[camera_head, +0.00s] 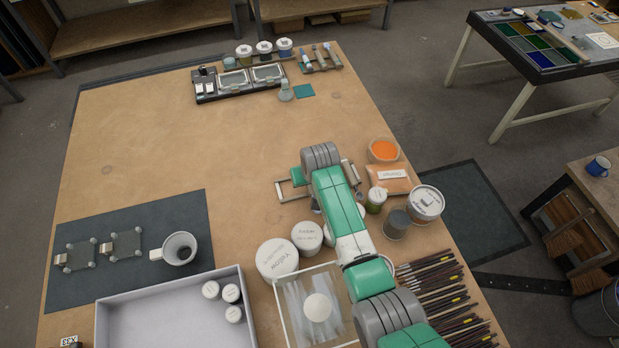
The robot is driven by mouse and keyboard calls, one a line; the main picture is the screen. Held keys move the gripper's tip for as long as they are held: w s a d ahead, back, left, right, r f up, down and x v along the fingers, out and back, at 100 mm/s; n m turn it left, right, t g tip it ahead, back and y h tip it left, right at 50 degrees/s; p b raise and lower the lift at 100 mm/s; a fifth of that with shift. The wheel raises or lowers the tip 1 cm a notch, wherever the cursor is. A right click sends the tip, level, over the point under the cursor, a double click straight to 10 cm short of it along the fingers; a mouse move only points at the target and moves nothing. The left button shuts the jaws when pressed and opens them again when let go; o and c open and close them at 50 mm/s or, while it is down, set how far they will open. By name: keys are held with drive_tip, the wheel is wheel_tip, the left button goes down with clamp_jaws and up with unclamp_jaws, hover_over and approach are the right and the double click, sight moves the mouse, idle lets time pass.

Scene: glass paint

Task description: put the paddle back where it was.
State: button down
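I cannot pick out the paddle for certain. My arm reaches in from the lower right, and its grey wrist is above the table, over a light wooden frame or rack (286,193). My gripper is mostly hidden behind the wrist and forearm, so its fingers and anything in them cannot be made out. A small green piece shows beside the wrist at the frame.
An orange bowl (383,150), jars, a grey cup (397,223) and many brushes (435,290) crowd the right side. A mug (180,248) stands on a dark mat (190,212). The table's left-centre is clear.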

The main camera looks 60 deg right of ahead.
drive_tip(key=shift+f, duration=0.25)
drive_tip(key=c, duration=1.2)
unclamp_jaws()
drive_tip(key=shift+r, duration=0.1)
drive_tip(key=p+v, duration=0.1)
drive_tip(key=v, duration=0.6)
drive_tip(key=shift+s+a+r, duration=0.1)
drive_tip(key=shift+a+r, duration=0.05)
drive_tip(key=shift+r, duration=0.1)
